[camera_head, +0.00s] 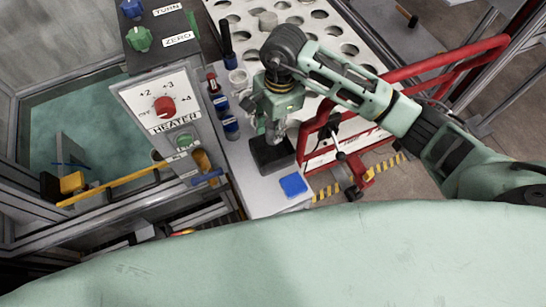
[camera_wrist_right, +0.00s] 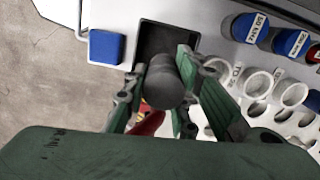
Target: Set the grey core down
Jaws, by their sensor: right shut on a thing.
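The grey core (camera_wrist_right: 165,82) is a dark grey cylinder. It is between the fingers of my right gripper (camera_wrist_right: 162,80), which is shut on it. In the head view my right gripper (camera_head: 274,132) points down just above a black square holder (camera_head: 268,158) at the front of the white bench. The holder (camera_wrist_right: 160,34) also shows behind the core in the wrist view, with a dark recess. The arm and fingers mostly hide the core in the head view. I cannot tell whether the core touches the holder. My left gripper is not in view.
A blue block (camera_head: 293,184) lies right of the holder, near the bench's front edge. Blue-labelled jars (camera_head: 228,123) stand to the left. A red frame (camera_head: 320,130) stands close on the right. A heater panel (camera_head: 160,105) is further left. A panel with round holes (camera_head: 345,35) lies behind.

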